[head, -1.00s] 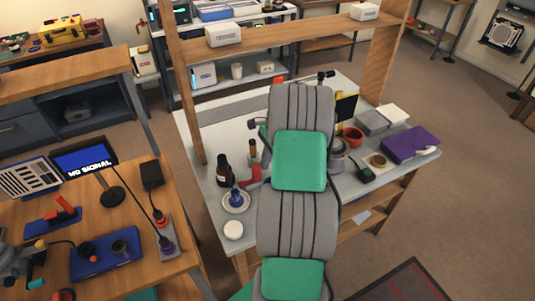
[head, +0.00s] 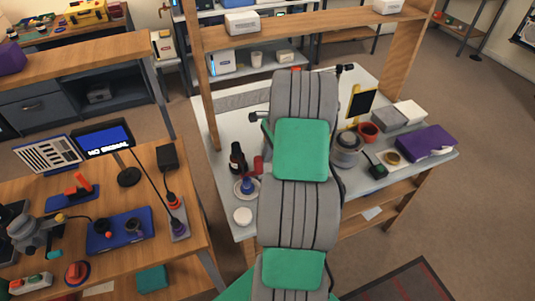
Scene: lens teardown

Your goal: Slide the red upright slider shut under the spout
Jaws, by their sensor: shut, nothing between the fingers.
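A red part (head: 258,165) stands on the grey-white workbench (head: 243,232), just left of my arm. It may be the red slider, but it is small and partly covered, so I cannot tell whether it is open or shut. A blue piece (head: 247,186) sits on a white saucer (head: 239,193) in front of it. I cannot make out a spout. My grey and green arm reaches over the bench and covers its middle. My gripper is hidden behind the arm.
A dark bottle (head: 237,158) and a white round pot (head: 242,217) stand near the saucer. A grey pot (head: 347,150), a red cup (head: 368,132) and a purple case (head: 427,143) are right of my arm. A wooden side table (head: 205,228) stands at left.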

